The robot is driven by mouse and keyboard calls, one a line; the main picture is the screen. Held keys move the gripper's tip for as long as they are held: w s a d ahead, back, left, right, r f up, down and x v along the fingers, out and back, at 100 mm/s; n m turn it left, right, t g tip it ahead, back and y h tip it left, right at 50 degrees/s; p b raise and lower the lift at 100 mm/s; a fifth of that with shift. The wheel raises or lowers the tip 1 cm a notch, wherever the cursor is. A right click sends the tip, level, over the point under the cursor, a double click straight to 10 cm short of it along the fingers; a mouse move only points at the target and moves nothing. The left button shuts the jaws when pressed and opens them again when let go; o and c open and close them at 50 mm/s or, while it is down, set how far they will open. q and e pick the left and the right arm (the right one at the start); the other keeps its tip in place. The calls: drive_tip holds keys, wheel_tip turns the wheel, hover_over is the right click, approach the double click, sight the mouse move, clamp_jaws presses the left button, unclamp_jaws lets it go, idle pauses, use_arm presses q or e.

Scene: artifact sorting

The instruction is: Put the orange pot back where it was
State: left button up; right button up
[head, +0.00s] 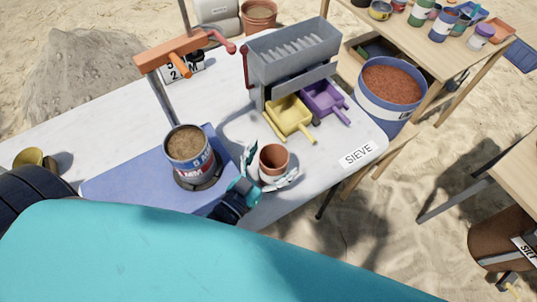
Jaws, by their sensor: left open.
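A small orange-brown pot (274,155) stands upright on the white table, near its front edge. My left gripper (271,168) is low at the pot, with one pale finger on the pot's left and the other at its lower right. Its jaws are open, and the pot is between them. Whether the fingers touch the pot cannot be told. The pot's base is partly hidden by the gripper. My right gripper is not in view.
A soil-filled can (190,148) stands on a blue mat (125,185) to the left. Behind the pot are a yellow scoop tray (288,115), a purple one (322,98) and a grey sieve box (293,55). A large reddish-filled bucket (390,88) stands right. Bare table lies around the SIEVE label (358,153).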

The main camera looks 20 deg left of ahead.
use_arm(q)
drive_tip(key=b+v, duration=0.1)
drive_tip(key=v, duration=1.1)
drive_tip(key=shift+r+b, duration=0.2)
drive_tip(key=shift+b, duration=0.15)
